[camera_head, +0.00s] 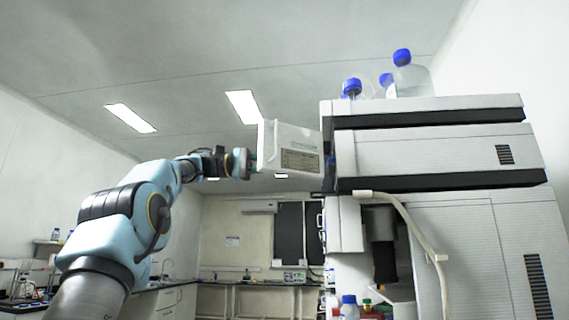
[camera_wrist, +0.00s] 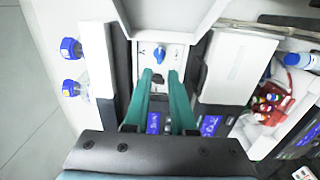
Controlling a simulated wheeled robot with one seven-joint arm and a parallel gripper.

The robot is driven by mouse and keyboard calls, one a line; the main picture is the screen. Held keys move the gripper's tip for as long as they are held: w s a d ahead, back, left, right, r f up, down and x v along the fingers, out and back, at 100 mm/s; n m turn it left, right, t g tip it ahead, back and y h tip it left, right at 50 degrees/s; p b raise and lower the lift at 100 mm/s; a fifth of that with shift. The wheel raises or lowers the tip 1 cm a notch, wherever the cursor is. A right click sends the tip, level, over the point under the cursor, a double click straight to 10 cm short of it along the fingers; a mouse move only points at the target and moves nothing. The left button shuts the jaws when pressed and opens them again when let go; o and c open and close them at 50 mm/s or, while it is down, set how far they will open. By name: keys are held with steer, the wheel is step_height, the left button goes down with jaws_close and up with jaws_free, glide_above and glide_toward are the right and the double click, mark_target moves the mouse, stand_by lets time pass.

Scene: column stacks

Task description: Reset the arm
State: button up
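My arm (camera_head: 125,215), light blue with dark joints, reaches up from the lower left in the head view. Its gripper end (camera_head: 250,162) is beside a white open panel (camera_head: 290,150) of the column stack, and the panel partly hides the fingers. In the wrist view my gripper (camera_wrist: 160,76) shows two green fingers standing apart, with nothing held between them. Beyond the fingertips is a pale instrument face with a blue knob (camera_wrist: 159,54). I cannot tell whether the fingers touch anything.
The white column stack (camera_head: 430,155) fills the right. Blue-capped bottles (camera_head: 403,57) stand on top of it. A pale hose (camera_head: 415,230) hangs down its front. Small bottles (camera_head: 349,305) stand low in it. Benches (camera_head: 160,298) line the room at the left; the space above them looks clear.

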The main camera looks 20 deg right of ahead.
stand_by(0.4)
steer(key=w+d+f+n+t+y, duration=0.15)
steer(key=w+f+n+t, duration=0.25)
steer(key=f, duration=0.9)
steer(key=w+d+f+n+t+y, duration=0.1)
steer(key=w+f+n+t+y, duration=0.25)
steer(key=f, duration=0.95)
steer(key=s+a+f+t+y, duration=0.1)
steer(key=a+f+y, duration=0.1)
steer(key=a+f, duration=0.45)
steer(key=s+a+f+t+y, duration=0.1)
steer(key=s+a+f+y, duration=0.15)
steer(key=f, duration=0.65)
steer(key=s+a+f+m+y, duration=0.3)
steer(key=s+a+f+y, duration=0.3)
steer(key=s+a+f, duration=1.2)
steer(key=shift+s+a+f+y, duration=0.3)
steer(key=shift+a+f+y, duration=0.05)
steer(key=shift+a+f, duration=0.55)
steer(key=shift+m, duration=0.25)
